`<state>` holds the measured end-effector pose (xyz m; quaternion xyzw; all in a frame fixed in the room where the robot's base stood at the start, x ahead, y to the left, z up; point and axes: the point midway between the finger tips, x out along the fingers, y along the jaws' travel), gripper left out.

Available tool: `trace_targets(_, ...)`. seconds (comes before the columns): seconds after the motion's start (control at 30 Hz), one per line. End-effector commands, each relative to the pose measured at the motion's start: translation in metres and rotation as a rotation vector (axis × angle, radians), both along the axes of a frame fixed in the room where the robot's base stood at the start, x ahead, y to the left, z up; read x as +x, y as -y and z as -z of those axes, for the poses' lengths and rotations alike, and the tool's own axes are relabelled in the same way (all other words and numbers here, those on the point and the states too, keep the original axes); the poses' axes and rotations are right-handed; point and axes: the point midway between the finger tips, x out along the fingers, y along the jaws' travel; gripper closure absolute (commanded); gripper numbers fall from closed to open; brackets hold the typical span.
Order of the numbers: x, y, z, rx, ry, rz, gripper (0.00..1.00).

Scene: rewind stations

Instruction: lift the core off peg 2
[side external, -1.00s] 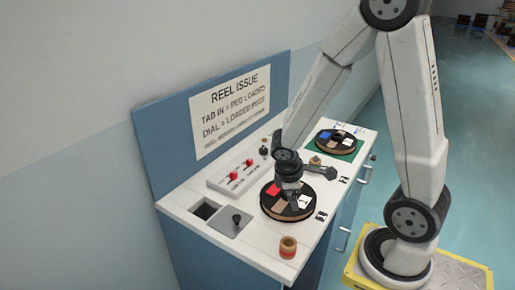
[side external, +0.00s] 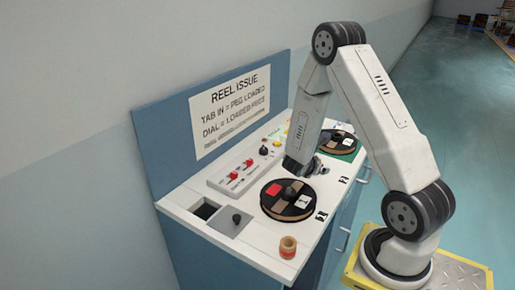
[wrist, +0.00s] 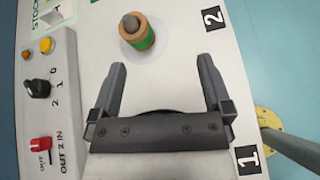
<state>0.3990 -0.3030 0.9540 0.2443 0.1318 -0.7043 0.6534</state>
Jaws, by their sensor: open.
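A tan core with a green band (wrist: 137,40) stands upright on a grey-tipped peg in the wrist view, on the white top near the label 2 (wrist: 212,18). My gripper (wrist: 162,66) is open and empty. Its two fingers point toward the core, which is just beyond the fingertips and nearer the left finger. They do not appear to surround it. In the side view my gripper (side external: 303,166) is low over the bench, between the two round discs. The green-banded core is hidden behind my arm there.
A near disc (side external: 271,207) and a far disc (side external: 324,150) lie on the bench. A black dial (wrist: 37,88), a red switch (wrist: 40,143) and a yellow button (wrist: 46,45) line the wrist view's left side.

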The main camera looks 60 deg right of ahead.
Motion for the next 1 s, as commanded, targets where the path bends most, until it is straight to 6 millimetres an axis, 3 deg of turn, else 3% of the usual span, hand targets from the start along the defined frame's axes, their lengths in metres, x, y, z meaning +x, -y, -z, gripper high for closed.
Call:
trace_targets(0.2, 0.012, 0.028, 0.016, -0.093, -0.081, -0.176, 0.00)
trace_targets(0.4, 0.022, 0.040, 0.026, -0.148, -0.116, -0.294, 0.00)
trace_targets(0.77, 0.026, 0.045, 0.030, -0.165, -0.125, -0.332, 0.00)
trace_targets(1.0, 0.029, 0.060, 0.037, -0.164, -0.125, -0.331, 0.00)
